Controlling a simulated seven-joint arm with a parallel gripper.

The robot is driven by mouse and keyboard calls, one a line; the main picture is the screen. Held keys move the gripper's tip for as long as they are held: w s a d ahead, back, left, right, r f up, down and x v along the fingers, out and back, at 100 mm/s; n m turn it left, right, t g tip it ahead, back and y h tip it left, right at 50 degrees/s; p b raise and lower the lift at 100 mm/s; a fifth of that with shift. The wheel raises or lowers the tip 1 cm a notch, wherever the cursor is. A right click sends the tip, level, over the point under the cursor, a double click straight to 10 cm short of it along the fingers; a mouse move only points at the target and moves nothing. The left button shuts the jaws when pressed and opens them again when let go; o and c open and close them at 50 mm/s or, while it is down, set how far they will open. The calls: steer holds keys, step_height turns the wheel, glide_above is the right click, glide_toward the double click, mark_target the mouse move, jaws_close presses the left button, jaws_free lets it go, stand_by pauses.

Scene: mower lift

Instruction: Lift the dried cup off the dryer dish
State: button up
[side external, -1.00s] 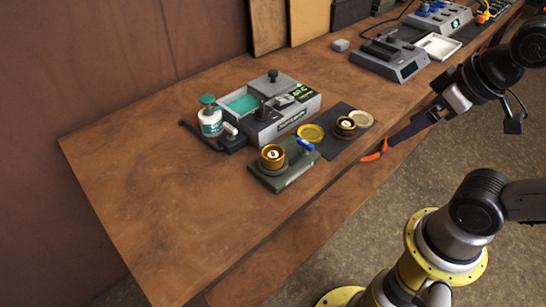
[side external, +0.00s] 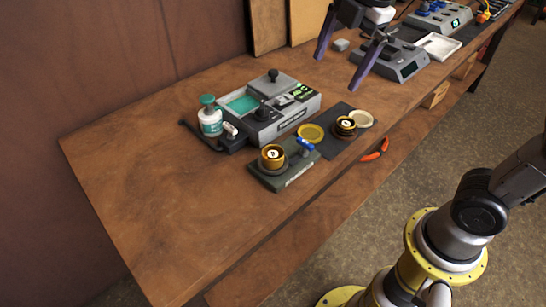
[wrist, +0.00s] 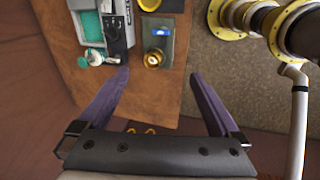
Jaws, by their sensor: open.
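A brass cup (side external: 272,156) with a dark round mark on a white disc sits upright in a round dish (side external: 262,170) on a green block (side external: 285,180) with a blue lever (side external: 305,144). The cup also shows in the wrist view (wrist: 153,59), between my fingers in the picture but well beyond their tips. A second, darker cup (side external: 345,127) with a similar mark stands on the dark mat. My gripper (side external: 336,74) has two purple fingers, spread wide and empty, above the bench at the back. It also shows in the wrist view (wrist: 158,73).
A grey cleaning machine (side external: 281,124) with a teal basin stands behind the block, with a teal-capped bottle (side external: 210,118) at its left. A yellow dish (side external: 311,133) and a cream dish (side external: 361,119) are near the second cup. The bench's left side is clear.

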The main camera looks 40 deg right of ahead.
steer(key=w+a+f+n+g, duration=0.1)
steer(key=w+a+f+n, duration=0.2)
steer(key=w, duration=0.3)
steer(key=n+g, duration=0.1)
steer(key=g, duration=0.1)
glide_above(273, 154)
steer(key=f, duration=1.3)
steer(key=shift+w+a+f, duration=0.15)
steer(key=shift+w+f, duration=0.2)
steer(key=shift+f, duration=0.05)
steer(key=shift+s+f, duration=0.2)
steer(key=shift+f, duration=1.4)
steer(key=shift+s+f, duration=0.15)
steer(key=shift+f, duration=1.45)
steer(key=c, duration=1.4)
steer(key=shift+r, duration=0.1)
steer(key=shift+c, duration=0.2)
